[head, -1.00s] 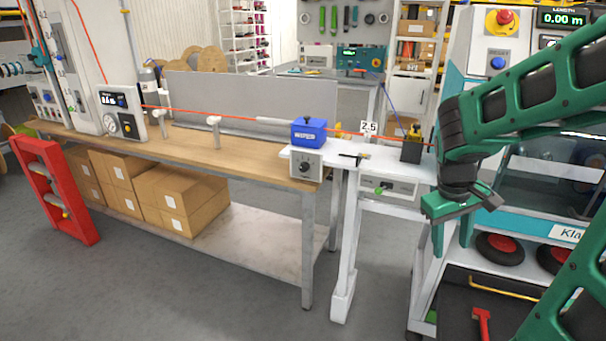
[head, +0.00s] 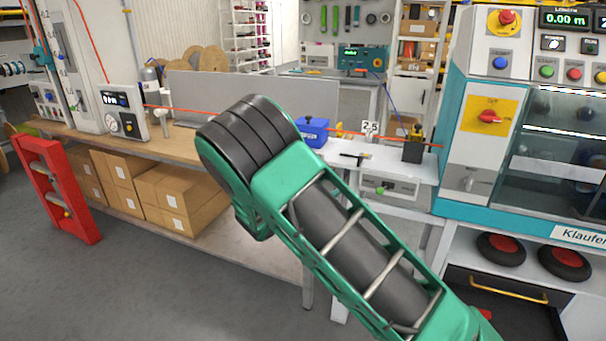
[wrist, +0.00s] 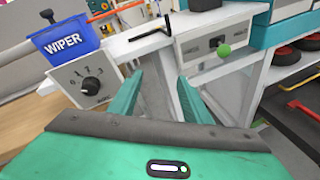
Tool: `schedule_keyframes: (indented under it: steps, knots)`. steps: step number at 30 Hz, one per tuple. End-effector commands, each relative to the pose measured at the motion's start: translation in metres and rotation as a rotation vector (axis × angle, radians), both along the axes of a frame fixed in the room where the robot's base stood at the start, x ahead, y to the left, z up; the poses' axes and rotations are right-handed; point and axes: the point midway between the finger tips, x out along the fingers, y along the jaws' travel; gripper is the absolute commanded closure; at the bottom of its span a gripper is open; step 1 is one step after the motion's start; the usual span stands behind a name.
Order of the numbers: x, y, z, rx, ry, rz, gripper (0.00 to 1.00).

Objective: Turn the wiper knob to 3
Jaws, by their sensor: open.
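The wiper knob (wrist: 91,86) is a black round knob on a light grey plate (wrist: 70,77) with numbers around it, in the wrist view at left. I cannot clearly tell which number it points to. The blue box marked WIPER (wrist: 62,41) sits above the plate; it also shows in the head view (head: 314,131). My gripper (wrist: 160,80) is open and empty, its two green fingers apart. The knob is left of the fingers and not touched. In the head view my arm hides the knob and the gripper.
A white panel with a green knob (wrist: 224,50) is right of the fingers, and a black T-handle (wrist: 150,29) lies above it. The wooden bench (head: 180,145) extends left. A cabinet with a red rotary switch (head: 490,117) stands at right.

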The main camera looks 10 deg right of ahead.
Motion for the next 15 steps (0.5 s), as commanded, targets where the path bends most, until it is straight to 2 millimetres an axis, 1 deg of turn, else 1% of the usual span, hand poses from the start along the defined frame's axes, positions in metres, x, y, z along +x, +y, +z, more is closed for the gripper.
schedule_keyframes:
  steps: [1,3,6,7,9,11,13,15]
  knots:
    - [0.01,0.027,-0.004,-0.081,0.016,0.067,0.56]
    - [0.021,0.056,-0.005,-0.182,0.032,0.144,0.56]
    - [0.03,0.09,-0.006,-0.296,0.047,0.226,0.56]
    - [0.032,0.098,-0.007,-0.322,0.05,0.243,0.56]
    - [0.035,0.113,-0.007,-0.369,0.053,0.275,0.56]
    - [0.037,0.12,-0.007,-0.393,0.056,0.29,0.56]
    - [0.039,0.122,-0.007,-0.407,0.058,0.299,0.56]
    - [0.044,0.12,-0.007,-0.411,0.057,0.299,0.56]
